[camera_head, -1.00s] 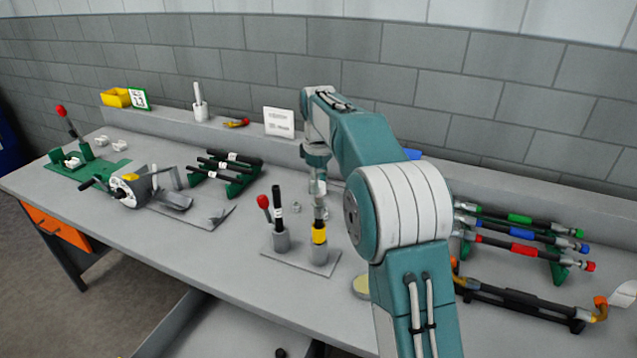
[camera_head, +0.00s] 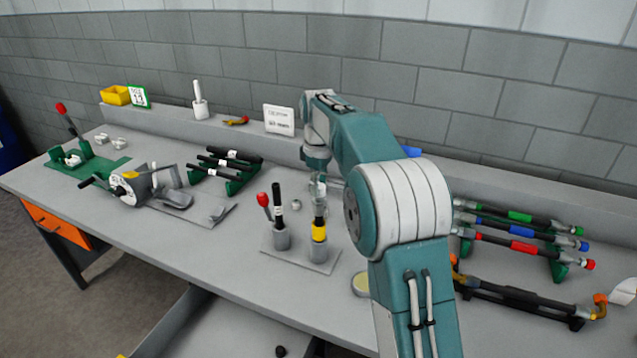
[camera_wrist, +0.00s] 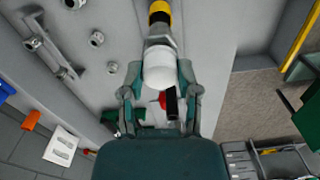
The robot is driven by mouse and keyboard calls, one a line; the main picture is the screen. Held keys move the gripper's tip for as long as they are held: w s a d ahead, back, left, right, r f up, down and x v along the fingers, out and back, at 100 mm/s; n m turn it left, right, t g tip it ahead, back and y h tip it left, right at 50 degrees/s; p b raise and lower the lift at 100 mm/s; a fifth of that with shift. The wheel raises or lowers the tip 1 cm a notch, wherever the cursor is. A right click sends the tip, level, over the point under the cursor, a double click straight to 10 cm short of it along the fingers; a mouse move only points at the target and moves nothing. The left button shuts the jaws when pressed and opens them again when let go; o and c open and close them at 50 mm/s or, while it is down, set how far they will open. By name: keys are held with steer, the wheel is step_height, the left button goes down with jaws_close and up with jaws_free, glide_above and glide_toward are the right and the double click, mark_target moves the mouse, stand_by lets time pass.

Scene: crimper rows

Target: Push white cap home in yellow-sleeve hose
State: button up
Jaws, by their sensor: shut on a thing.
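The yellow-sleeve hose (camera_head: 319,230) stands upright in a grey holder (camera_head: 318,252) on the bench. Its yellow sleeve also shows at the top of the wrist view (camera_wrist: 159,10). My gripper (camera_wrist: 160,84) is shut on the white cap (camera_wrist: 160,68), with one finger on each side of it. A grey part (camera_wrist: 157,40) lies in line between the cap and the sleeve. I cannot tell how deep the cap sits. In the head view my gripper (camera_head: 317,188) is over the top of the hose, and the cap is hard to make out there.
A black hose (camera_head: 278,215) in its own holder and a red-knobbed lever (camera_head: 264,203) stand just left. A crimping device (camera_head: 135,188) and a rack of black hoses (camera_head: 225,168) lie further left. Coloured-sleeve hoses (camera_head: 520,232) lie on a rack to the right.

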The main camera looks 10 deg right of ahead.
steer(key=shift+f, duration=0.85)
steer(key=o, duration=0.8)
step_height(320, 180, up, 11)
steer(key=shift+w+r, duration=0.1)
steer(key=shift+r, duration=0.3)
